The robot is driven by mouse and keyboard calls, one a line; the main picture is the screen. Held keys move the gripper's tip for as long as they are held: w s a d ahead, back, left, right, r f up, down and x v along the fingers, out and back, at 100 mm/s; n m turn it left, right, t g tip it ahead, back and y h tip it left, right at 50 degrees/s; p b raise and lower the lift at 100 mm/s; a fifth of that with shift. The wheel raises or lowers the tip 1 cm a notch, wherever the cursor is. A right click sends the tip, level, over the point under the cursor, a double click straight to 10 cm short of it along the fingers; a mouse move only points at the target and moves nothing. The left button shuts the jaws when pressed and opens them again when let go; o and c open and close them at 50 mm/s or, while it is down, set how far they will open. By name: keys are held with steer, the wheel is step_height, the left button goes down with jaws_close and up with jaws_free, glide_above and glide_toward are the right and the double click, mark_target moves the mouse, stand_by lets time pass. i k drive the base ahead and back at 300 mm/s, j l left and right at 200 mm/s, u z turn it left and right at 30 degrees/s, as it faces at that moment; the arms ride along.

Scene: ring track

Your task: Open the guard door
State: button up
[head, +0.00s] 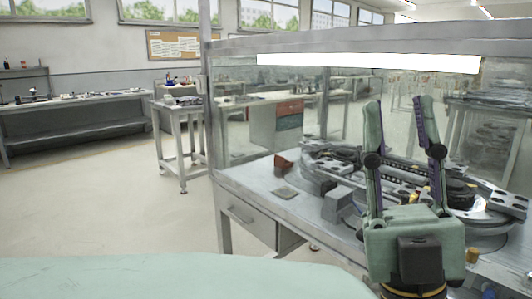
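The guard enclosure has a grey frame (208,110) and clear panes around a ring track (330,158) on a metal bench. I cannot tell which pane is the guard door, or whether it is open or shut; no handle or hinge is clear. My gripper (398,101) is at the right of the head view, in front of the bench. Its two green fingers point up and stand apart with nothing between them. The gripper hides part of the track. I cannot tell whether it touches any part of the enclosure.
A long white strip (368,63) runs under the top beam (370,38). The bench has a drawer (248,220) at its front left. Grey blocks (338,203) lie by the track. A small table (180,112) and a long workbench (75,102) stand left. The floor (100,205) between is clear.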

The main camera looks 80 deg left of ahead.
mark_target(504, 48)
steer(key=u, duration=2)
steer(key=k+l+u, duration=0.2)
steer(key=u, duration=0.2)
steer(key=k+l+u, duration=0.15)
steer(key=u, duration=0.2)
